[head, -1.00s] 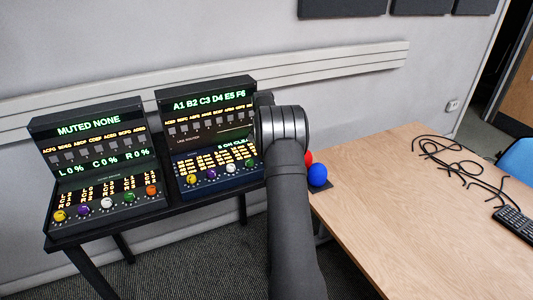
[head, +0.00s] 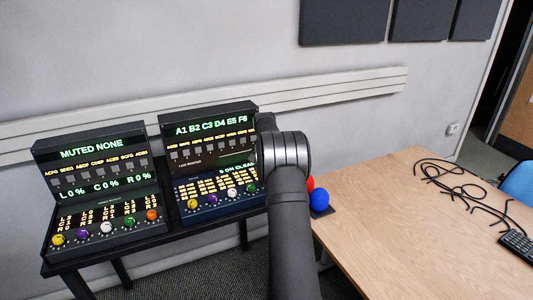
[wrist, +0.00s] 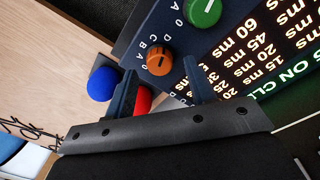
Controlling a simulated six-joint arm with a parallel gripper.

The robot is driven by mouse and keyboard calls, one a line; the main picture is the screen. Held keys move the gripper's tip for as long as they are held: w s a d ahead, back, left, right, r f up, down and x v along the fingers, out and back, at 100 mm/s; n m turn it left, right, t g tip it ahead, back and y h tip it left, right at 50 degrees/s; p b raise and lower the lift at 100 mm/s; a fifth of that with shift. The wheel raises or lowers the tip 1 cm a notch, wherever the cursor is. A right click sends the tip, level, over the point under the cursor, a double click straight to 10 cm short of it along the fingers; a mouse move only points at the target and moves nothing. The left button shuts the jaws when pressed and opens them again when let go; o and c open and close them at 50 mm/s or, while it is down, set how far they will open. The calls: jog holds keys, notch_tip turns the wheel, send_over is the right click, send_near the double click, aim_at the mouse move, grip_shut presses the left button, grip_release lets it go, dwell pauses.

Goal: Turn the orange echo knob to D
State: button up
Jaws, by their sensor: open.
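In the wrist view, the orange knob (wrist: 158,62) sits on a dark blue panel with small letters around it. A short dark mark shows on its face; which letter it points to I cannot tell. My gripper (wrist: 160,70) is open, with one finger on each side of the knob's near edge. Whether the fingers touch it I cannot tell. In the head view, this knob is hidden behind my arm, at the right end of the right console (head: 207,160).
A green knob (wrist: 204,12) is close to the orange one. Red (wrist: 143,100) and blue (wrist: 103,84) balls lie by the panel's edge. The left console (head: 92,155) has its own orange knob (head: 151,215). A wooden table (head: 400,220) holds black cables (head: 465,180).

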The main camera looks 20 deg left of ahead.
notch_tip(320, 180, up, 16)
jog(key=shift+a+f, duration=0.25)
jog(key=shift+a, duration=0.2)
jog(key=f, duration=1.1)
jog(key=d+f, duration=0.1)
jog(key=f, duration=0.5)
jog(key=shift+f, duration=0.2)
